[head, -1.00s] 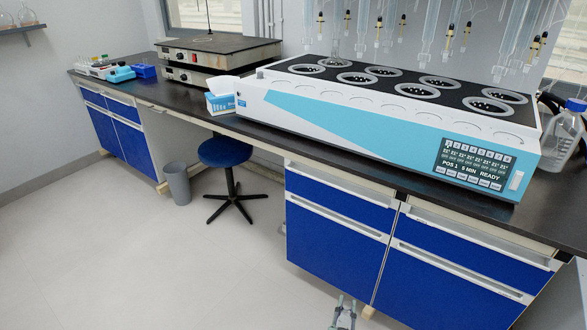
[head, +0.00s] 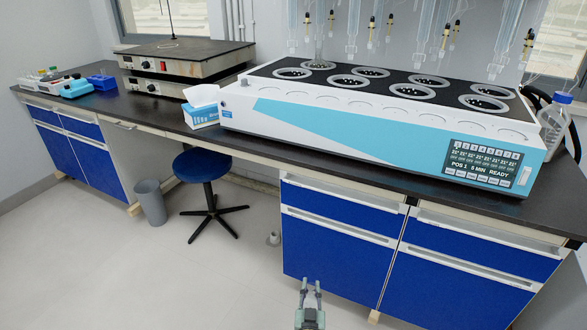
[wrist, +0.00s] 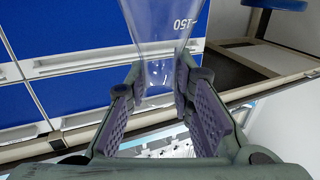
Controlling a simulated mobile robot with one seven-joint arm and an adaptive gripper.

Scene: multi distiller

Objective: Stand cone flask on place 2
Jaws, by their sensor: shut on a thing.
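The cone flask (wrist: 155,25) is clear glass with a "150" mark and shows in the wrist view, between the finger pads of my gripper (wrist: 160,76). The pads are shut on its narrow part. In the head view my gripper (head: 311,285) is low, in front of the blue cabinets and below the bench top; the flask cannot be made out there. The multi distiller (head: 385,140) is a long white and light-blue unit on the bench with two rows of ringed dark places on top. I cannot read which ring is place 2.
Glass tubes (head: 430,35) hang above the distiller's back. A tissue box (head: 202,112), stacked hot plates (head: 185,62) and a blue-capped bottle (head: 556,125) stand on the bench (head: 150,112). A blue stool (head: 201,165) and grey bin (head: 150,202) stand on the floor.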

